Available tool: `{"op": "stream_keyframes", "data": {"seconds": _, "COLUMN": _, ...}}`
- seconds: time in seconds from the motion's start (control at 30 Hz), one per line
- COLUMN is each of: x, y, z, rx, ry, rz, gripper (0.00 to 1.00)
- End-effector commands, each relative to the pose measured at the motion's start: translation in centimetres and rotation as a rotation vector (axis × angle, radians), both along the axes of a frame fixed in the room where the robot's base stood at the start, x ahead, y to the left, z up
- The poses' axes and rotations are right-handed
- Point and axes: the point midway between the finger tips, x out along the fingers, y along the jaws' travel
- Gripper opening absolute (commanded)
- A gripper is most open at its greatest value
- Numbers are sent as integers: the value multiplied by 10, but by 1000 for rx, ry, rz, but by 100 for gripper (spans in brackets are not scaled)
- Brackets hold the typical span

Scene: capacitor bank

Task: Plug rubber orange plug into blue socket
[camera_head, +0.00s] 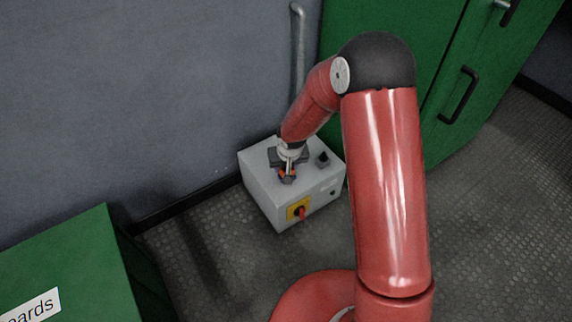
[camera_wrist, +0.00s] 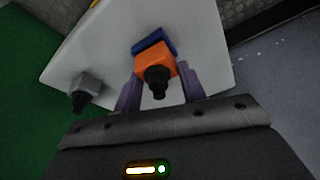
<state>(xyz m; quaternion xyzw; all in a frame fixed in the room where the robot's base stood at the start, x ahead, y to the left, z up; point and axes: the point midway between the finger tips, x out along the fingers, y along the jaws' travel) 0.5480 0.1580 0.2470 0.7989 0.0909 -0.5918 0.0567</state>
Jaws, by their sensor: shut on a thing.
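The orange plug (camera_wrist: 158,68) has a black rear end and sits between the two fingers of my gripper (camera_wrist: 158,90) in the wrist view. My gripper is shut on it. The blue socket (camera_wrist: 152,45) shows right behind the plug, on the top of the white box. The plug covers part of the socket, and I cannot tell how deep it sits. In the head view my gripper (camera_head: 289,168) is at the top of the box, with bits of the orange plug (camera_head: 283,174) visible beside it.
The white box (camera_head: 264,190) stands on the floor by the grey wall. A grey connector with a black end (camera_wrist: 85,90) sits on its top, left in the wrist view. A yellow-and-red switch (camera_head: 299,209) is on its front. Green cabinets (camera_head: 450,60) stand right and lower left.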

Motion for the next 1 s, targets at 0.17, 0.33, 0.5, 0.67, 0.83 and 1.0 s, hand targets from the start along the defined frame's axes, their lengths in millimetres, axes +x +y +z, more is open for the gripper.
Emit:
{"op": "stream_keyframes", "data": {"seconds": 0.17, "x": 0, "y": 0, "z": -4, "rx": 0, "ry": 0, "rz": 0, "gripper": 21}}
{"op": "stream_keyframes", "data": {"seconds": 0.33, "x": 0, "y": 0, "z": -4, "rx": 0, "ry": 0, "rz": 0, "gripper": 55}}
{"op": "stream_keyframes", "data": {"seconds": 0.5, "x": 0, "y": 0, "z": -4, "rx": 0, "ry": 0, "rz": 0, "gripper": 66}}
{"op": "stream_keyframes", "data": {"seconds": 0.67, "x": 0, "y": 0, "z": -4, "rx": 0, "ry": 0, "rz": 0, "gripper": 66}}
{"op": "stream_keyframes", "data": {"seconds": 0.83, "x": -3, "y": -1, "z": 11, "rx": 0, "ry": -3, "rz": 0, "gripper": 66}}
{"op": "stream_keyframes", "data": {"seconds": 1.0, "x": -11, "y": -4, "z": 41, "rx": 1, "ry": -3, "rz": -1, "gripper": 66}}
